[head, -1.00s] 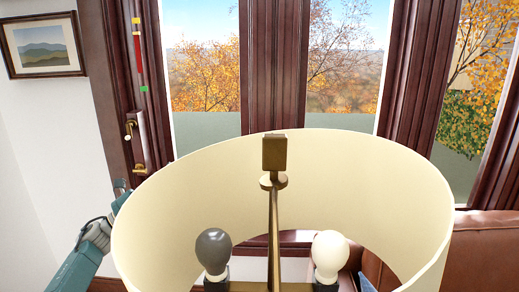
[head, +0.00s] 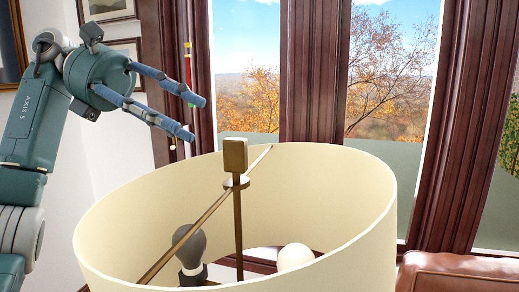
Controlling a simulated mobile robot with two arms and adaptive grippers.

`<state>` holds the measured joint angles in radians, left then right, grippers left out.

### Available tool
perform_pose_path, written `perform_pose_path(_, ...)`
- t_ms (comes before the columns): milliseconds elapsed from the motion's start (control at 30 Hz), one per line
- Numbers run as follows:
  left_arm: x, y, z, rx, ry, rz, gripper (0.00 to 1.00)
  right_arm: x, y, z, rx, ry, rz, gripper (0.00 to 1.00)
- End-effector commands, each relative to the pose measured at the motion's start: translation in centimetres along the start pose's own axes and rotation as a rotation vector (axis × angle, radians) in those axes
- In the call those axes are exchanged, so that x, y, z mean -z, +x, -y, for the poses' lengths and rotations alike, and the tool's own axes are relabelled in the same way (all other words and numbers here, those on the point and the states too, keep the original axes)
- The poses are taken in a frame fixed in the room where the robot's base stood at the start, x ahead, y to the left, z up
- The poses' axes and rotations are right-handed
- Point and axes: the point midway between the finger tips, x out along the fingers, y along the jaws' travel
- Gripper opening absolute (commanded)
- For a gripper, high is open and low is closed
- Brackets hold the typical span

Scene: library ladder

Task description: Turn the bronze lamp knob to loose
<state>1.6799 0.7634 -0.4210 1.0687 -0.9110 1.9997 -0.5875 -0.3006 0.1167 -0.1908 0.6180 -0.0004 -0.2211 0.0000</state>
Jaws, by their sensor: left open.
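The bronze lamp knob (head: 236,156) is a small upright block at the top of the lamp's central rod, above a round bronze collar. It stands in the middle of the cream lampshade (head: 330,185), level with its rim. My left gripper (head: 198,118) comes in from the left, up and to the left of the knob. Its two blue fingers are apart, with nothing between them, and point right and slightly down. It does not appear to touch the knob or the shade. My right gripper is not in view.
Inside the shade are a dark grey bulb (head: 190,246), a white bulb (head: 295,257) and a thin bronze crossbar (head: 190,232). Windows with dark wood frames (head: 312,75) stand behind. A brown leather seat (head: 450,272) is at the lower right. Framed pictures hang at the upper left.

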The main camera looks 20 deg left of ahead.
Motion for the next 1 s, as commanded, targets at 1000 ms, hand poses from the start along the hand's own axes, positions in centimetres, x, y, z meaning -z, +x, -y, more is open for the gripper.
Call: perform_pose_path(1000,-0.1,10.3,0.0,0.002,-0.002,0.004,0.38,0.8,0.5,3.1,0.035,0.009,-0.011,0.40)
